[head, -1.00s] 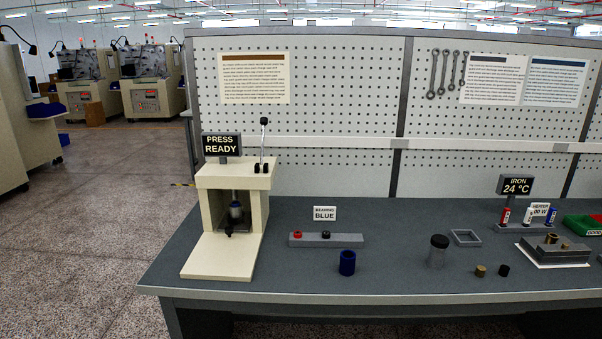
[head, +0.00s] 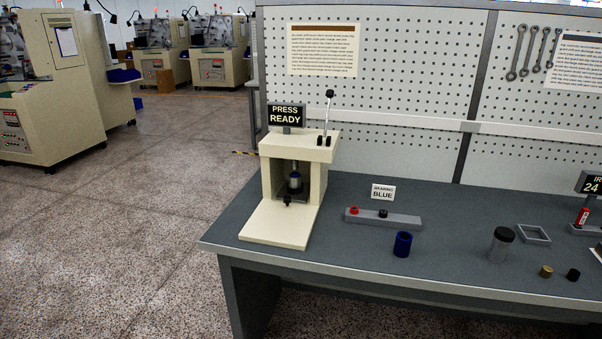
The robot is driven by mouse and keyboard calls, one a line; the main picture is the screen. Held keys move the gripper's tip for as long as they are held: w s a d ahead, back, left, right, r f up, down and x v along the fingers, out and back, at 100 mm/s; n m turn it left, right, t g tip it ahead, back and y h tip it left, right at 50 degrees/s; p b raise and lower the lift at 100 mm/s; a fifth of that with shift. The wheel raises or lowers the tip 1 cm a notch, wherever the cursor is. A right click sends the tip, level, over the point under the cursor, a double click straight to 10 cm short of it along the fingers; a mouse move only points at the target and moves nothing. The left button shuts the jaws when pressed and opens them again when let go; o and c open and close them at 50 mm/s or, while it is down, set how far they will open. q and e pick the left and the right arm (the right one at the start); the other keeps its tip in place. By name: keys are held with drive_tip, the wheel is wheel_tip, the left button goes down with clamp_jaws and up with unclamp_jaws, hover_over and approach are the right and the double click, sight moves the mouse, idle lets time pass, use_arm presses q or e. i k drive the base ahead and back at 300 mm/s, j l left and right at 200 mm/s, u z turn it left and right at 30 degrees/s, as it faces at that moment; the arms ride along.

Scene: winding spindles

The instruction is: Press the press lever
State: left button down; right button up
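The press (head: 301,151) is a cream box with an open front, standing at the left end of the grey workbench. Its lever (head: 327,114) is a thin upright rod with a black knob, mounted on top at the right side. A black sign (head: 286,115) on the press reads "PRESS READY". A small dark blue and metal piece (head: 295,180) stands upright inside the press opening. Neither of my grippers shows in the head view.
On the workbench (head: 345,258) are a grey bar (head: 404,220) with red and black buttons, a "BLUE" label (head: 383,192), a blue cup (head: 402,244), a dark-capped jar (head: 500,244) and a square frame (head: 534,234). A pegboard (head: 400,90) rises behind.

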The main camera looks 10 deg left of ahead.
sight(330, 93)
drive_tip(key=i+j, duration=0.4)
drive_tip(key=i, duration=0.25)
drive_tip(key=i+j, duration=0.45)
drive_tip(key=i, duration=0.15)
drive_tip(key=i+l+z, duration=0.05)
